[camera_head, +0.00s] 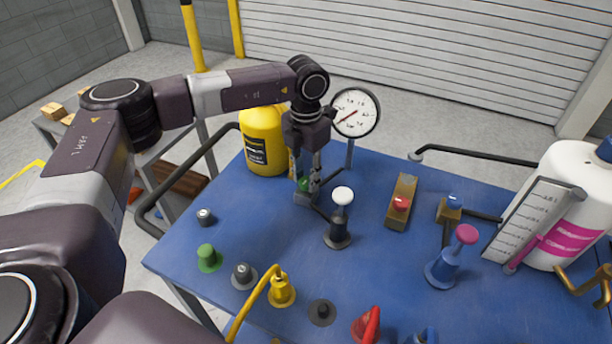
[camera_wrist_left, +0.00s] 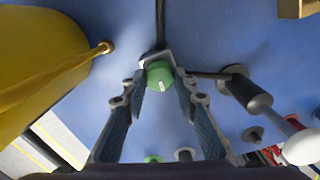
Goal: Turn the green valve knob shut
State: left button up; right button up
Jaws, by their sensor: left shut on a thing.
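The green valve knob (camera_wrist_left: 160,75) sits on a small grey mount on the blue table, with a pale mark on its face. In the head view the knob (camera_head: 303,184) is partly hidden by my left gripper (camera_head: 307,186), which points down over it. In the left wrist view my left gripper (camera_wrist_left: 161,86) has a fingertip at each side of the knob, shut on it. My right gripper is not in view.
A yellow jug (camera_head: 263,142) stands close left of the gripper. A dial gauge (camera_head: 355,113) stands behind it to the right. A white-topped plunger (camera_head: 341,218) is close in front. A large white bottle (camera_head: 577,190) stands far right.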

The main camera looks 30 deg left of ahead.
pick_arm(q)
jog(key=shift+c, duration=0.9)
jog(key=shift+f+m+b, duration=0.1)
jog(key=shift+m+b, duration=0.55)
jog(key=shift+m, duration=0.35)
jog(key=m+b, duration=0.2)
jog(key=m, duration=0.4)
jog(key=shift+w+b, duration=0.1)
jog(key=shift+b, duration=0.3)
jog(key=m+b, duration=0.1)
jog(key=m, duration=0.3)
jog(key=shift+m, duration=0.3)
jog(key=shift+w+m+b, duration=0.1)
jog(key=shift+m+b, duration=0.6)
jog(key=shift+m, duration=1.3)
jog(key=shift+r+m, duration=0.2)
jog(key=shift+m, duration=0.1)
